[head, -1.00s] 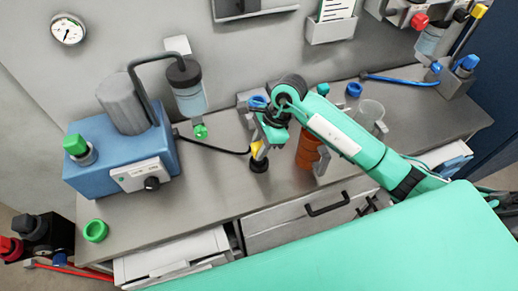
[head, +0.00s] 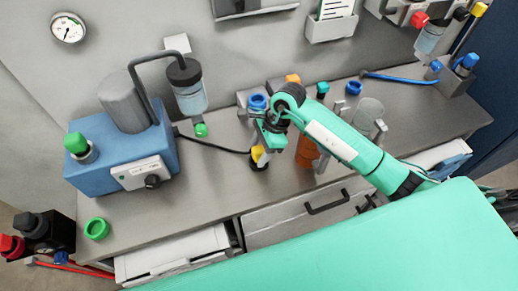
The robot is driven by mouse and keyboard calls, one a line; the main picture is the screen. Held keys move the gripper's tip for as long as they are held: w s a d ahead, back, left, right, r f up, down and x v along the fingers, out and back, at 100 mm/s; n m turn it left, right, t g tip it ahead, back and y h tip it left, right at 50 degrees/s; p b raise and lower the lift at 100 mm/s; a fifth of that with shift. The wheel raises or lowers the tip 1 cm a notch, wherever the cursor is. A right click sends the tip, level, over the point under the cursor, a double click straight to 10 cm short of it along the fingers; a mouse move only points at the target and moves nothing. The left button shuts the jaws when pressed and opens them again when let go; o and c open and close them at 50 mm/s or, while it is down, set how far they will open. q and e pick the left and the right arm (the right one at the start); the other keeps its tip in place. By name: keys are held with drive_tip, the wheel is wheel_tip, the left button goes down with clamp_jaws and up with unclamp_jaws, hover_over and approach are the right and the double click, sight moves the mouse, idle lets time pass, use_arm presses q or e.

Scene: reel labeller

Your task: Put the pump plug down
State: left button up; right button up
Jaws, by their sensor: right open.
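The yellow pump plug (head: 257,153) is on the steel bench, at the end of the black cable (head: 215,145) that runs from the blue pump (head: 120,160). A dark round piece (head: 259,165) shows at its lower end; I cannot tell whether it is part of the plug or a separate ring. My right gripper (head: 266,146) is open, right at the plug, and partly covers it. Whether a finger still touches the plug is too small to tell. My left gripper is not in view.
A brown bottle (head: 307,152) stands close right of my right gripper, with a clear beaker (head: 368,112) beyond it. A green ring (head: 96,229) lies at the front left of the bench (head: 190,205). The bench between the ring and the plug is clear.

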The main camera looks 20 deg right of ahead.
drive_tip(key=b+v, duration=0.3)
drive_tip(key=v, duration=0.9)
drive_tip(key=shift+r, duration=0.2)
